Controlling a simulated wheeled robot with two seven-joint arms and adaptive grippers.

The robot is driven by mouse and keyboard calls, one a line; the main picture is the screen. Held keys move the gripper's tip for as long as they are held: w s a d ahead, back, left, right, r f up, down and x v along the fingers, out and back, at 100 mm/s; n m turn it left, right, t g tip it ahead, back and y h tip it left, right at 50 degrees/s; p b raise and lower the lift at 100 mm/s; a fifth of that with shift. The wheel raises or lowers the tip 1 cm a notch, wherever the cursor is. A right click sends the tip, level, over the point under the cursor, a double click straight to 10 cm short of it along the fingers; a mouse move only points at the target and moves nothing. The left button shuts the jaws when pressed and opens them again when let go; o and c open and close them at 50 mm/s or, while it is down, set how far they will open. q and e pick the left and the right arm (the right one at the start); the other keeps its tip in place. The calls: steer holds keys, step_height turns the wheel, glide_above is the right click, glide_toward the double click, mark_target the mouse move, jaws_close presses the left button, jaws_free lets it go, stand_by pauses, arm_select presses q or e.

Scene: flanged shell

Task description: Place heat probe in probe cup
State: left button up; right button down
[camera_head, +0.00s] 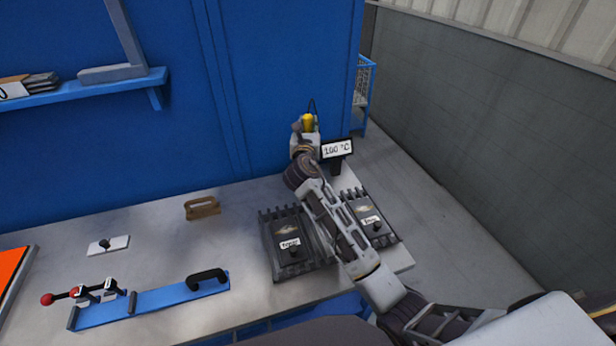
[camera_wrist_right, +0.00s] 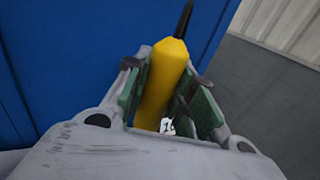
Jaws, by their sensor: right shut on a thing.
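The heat probe (camera_wrist_right: 163,82) is a yellow handle with a black tip or lead at its upper end. My right gripper (camera_wrist_right: 168,95) is shut on it, with green pads on both sides of the handle. In the head view the probe (camera_head: 308,122) shows above my right gripper (camera_head: 304,135), near the back right of the table, with a thin dark cord beside it. I cannot make out the probe cup; my arm may hide it. A display reading 100 °C (camera_head: 337,149) stands just right of the gripper. My left gripper is not in view.
Two dark ribbed blocks with labels, one left (camera_head: 290,243) and one right (camera_head: 370,218), lie below my right arm. A blue clamp fixture (camera_head: 160,300), a brown handle (camera_head: 203,208) and a white plate (camera_head: 109,245) are on the table (camera_head: 150,220). A blue wall rises behind.

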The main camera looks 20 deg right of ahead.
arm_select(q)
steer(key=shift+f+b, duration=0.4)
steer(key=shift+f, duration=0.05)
arm_select(e)
steer(key=shift+f, duration=3.2)
step_height(320, 180, down, 2)
steer(key=shift+f, duration=0.2)
steer(key=shift+f+b, duration=0.35)
steer(key=shift+f, duration=0.2)
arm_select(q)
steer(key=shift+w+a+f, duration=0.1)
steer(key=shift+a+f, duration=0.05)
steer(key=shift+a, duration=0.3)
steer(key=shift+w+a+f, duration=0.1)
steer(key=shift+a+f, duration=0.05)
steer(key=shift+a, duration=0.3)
arm_select(e)
steer(key=shift+f, duration=0.15)
